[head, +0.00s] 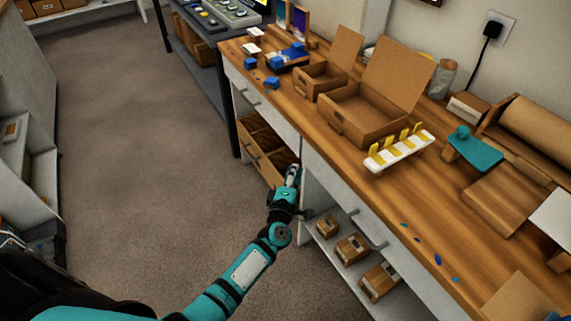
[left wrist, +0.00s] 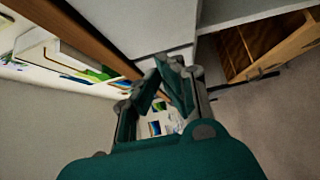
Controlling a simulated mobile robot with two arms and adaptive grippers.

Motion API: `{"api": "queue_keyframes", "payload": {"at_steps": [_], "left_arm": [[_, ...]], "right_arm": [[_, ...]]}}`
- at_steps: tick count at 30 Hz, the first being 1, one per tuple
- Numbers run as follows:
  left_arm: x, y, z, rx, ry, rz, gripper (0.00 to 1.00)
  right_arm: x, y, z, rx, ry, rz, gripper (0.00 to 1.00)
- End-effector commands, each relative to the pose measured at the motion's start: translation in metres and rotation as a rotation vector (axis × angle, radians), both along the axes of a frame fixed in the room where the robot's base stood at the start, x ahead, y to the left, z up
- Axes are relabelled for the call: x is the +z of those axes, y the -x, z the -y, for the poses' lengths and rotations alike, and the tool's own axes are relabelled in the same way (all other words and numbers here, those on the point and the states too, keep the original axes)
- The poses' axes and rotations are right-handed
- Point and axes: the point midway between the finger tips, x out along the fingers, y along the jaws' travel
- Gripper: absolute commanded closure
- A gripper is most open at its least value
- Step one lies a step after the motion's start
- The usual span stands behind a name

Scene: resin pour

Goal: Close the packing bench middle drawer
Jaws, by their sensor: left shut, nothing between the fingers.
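The packing bench (head: 360,205) runs along the right side of the head view. A wooden drawer (head: 263,165) below its white top drawer front stands pulled out, with its divided inside showing. The open drawer (left wrist: 290,48) also shows at the upper right of the left wrist view, with a dark handle on its front. My left gripper (head: 293,174) is shut and empty, close to the near end of the open drawer in the head view. Whether it touches the drawer cannot be told. In the left wrist view its fingers (left wrist: 172,82) lie left of the drawer. My right gripper is out of view.
Open cardboard boxes (head: 360,108), a white rack with yellow clips (head: 400,150) and a teal tool (head: 472,148) lie on the bench top. Small parcels (head: 352,247) sit on the shelf below. The carpet (head: 140,150) left of the bench is clear.

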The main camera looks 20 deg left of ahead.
Motion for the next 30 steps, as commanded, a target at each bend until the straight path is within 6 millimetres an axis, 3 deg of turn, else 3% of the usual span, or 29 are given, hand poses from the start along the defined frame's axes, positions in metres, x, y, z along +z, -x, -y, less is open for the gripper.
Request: {"api": "queue_keyframes", "payload": {"at_steps": [6,15,25,28,30], "left_arm": [[-0.002,0.040,0.006,0.001,0.002,-0.004,1.00],[-0.002,0.088,0.012,0.002,0.000,-0.004,1.00],[-0.003,0.099,0.014,0.001,-0.004,-0.006,1.00],[-0.018,0.103,0.019,-0.025,-0.057,-0.048,1.00],[-0.044,0.111,0.025,-0.072,-0.148,-0.120,1.00]], "right_arm": [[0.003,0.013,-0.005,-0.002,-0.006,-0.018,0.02],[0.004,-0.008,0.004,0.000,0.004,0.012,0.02],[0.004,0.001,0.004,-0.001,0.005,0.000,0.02],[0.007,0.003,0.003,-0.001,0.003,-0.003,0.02],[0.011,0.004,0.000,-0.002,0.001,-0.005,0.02]]}}
